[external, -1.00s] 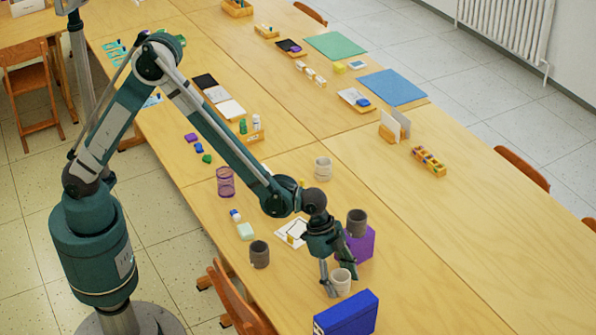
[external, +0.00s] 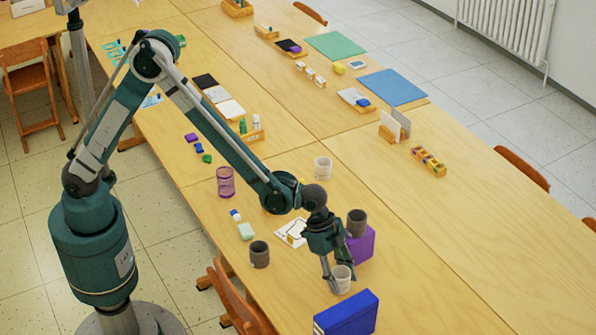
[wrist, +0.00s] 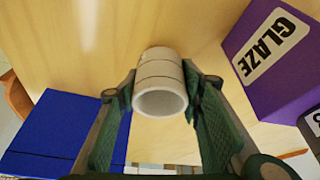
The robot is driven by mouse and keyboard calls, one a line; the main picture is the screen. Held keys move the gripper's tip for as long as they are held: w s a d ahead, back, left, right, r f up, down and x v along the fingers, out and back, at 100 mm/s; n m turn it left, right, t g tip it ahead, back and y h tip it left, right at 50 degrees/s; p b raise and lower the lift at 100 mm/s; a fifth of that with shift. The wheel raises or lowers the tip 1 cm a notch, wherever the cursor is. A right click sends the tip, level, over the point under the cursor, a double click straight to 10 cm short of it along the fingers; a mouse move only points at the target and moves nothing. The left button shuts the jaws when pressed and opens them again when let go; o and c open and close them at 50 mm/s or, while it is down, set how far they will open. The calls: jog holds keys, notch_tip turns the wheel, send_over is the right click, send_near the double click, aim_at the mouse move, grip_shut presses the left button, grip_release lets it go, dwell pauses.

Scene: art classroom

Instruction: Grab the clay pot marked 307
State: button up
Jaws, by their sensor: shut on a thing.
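A pale clay pot (external: 342,281) with thin dark lines around it is between the fingers of my gripper (external: 339,278), at the front of the table. In the wrist view the pot (wrist: 160,82) has a finger against each side, its open rim facing the camera. No number is readable on it. Another pale pot (external: 323,168) stands farther back. A dark grey pot (external: 260,255) stands to the left.
The purple GLAZE box (external: 361,245) is close behind and right of my gripper. A blue box (external: 346,312) lies in front.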

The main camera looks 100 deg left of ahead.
notch_tip(320, 180, up, 9)
jog(key=p, duration=0.1)
jog(key=shift+p, duration=0.4)
